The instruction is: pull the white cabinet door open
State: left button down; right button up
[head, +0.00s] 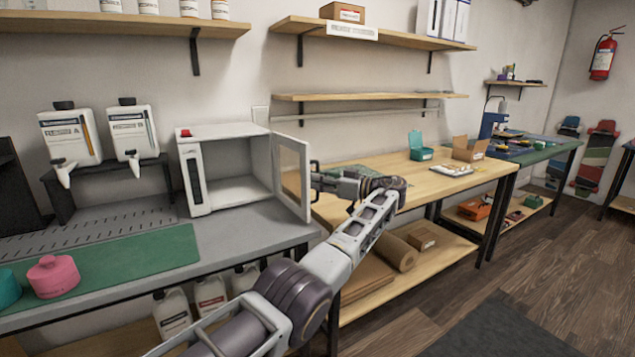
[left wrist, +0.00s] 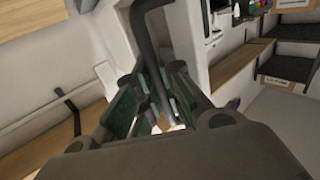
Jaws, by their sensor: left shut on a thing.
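The white cabinet (head: 232,190) stands on the grey bench, with its hollow inside showing. Its white-framed door (head: 291,178) with a see-through pane stands wide open, swung out on the cabinet's right side. My left gripper (head: 318,181) is at the door's outer face, reaching in from the right. In the left wrist view its fingers (left wrist: 155,108) are shut on the dark bar handle (left wrist: 150,45), which runs down between the green pads. My right gripper is not in view.
Two dispensers (head: 68,137) (head: 131,132) stand left of the cabinet. A green mat (head: 130,262) with a pink container (head: 54,277) lies in front. The wooden workbench (head: 412,178) is right of the door, holding a teal box (head: 420,147) and cardboard box (head: 469,149).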

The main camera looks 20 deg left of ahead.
pick_arm(q)
jog(key=shift+f, duration=0.1)
jog(key=c, duration=1.5)
grip_release()
jog(key=shift+c, duration=0.2)
